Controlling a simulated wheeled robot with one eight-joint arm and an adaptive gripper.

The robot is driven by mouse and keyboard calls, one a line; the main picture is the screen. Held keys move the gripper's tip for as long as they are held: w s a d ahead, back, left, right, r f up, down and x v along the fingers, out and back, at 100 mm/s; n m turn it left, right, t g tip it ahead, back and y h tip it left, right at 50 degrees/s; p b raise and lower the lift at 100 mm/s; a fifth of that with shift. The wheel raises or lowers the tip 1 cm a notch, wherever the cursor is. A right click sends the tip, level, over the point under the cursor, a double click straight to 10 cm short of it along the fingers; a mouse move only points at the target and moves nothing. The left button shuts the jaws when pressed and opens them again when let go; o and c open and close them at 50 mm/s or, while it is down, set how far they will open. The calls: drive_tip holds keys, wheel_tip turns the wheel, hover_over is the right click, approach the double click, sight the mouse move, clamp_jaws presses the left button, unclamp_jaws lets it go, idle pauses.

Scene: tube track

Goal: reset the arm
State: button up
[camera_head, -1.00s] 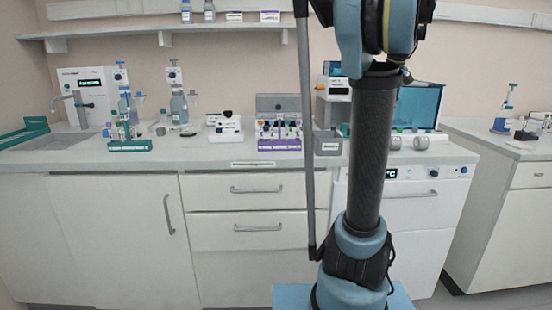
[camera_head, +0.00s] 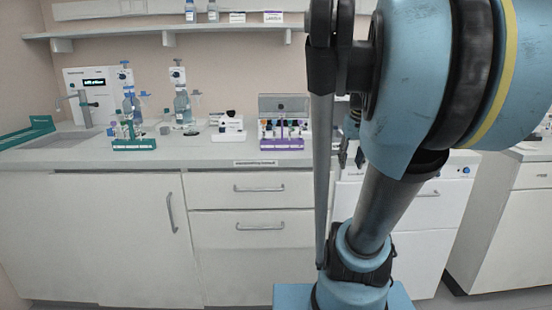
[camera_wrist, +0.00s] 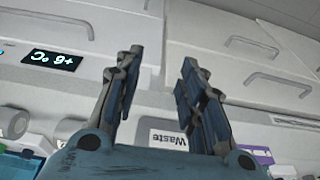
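My arm (camera_head: 410,110) fills the right half of the head view, its large blue joint close to the camera and its dark lower link tilted. My gripper (camera_head: 351,160) shows small beside the arm, in front of the counter's right part. In the wrist view my gripper (camera_wrist: 162,60) has its two fingers apart, with nothing between them. Cabinet fronts and a white label reading "Waste" (camera_wrist: 168,140) lie behind the fingers, apart from them.
The counter (camera_head: 215,160) holds a purple rack (camera_head: 281,143), a green rack (camera_head: 134,144) and several bottles. A shelf (camera_head: 160,30) runs above. A lit display (camera_wrist: 52,60) shows in the wrist view. My arm hides much of the right counter.

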drive_tip(key=s+a+f, duration=0.3)
drive_tip(key=s+f, duration=0.4)
drive_tip(key=f, duration=0.1)
drive_tip(key=s+a+f, duration=0.2)
drive_tip(key=s+f, duration=0.4)
drive_tip(key=f, duration=0.3)
drive_tip(key=shift+s+a+g, duration=0.3)
drive_tip(key=shift+s+a, duration=0.05)
drive_tip(key=shift+a, duration=0.05)
drive_tip(key=shift+w+f, duration=0.15)
drive_tip(key=shift+w, duration=0.35)
drive_tip(key=shift+c, duration=0.4)
drive_tip(key=shift+a, duration=0.15)
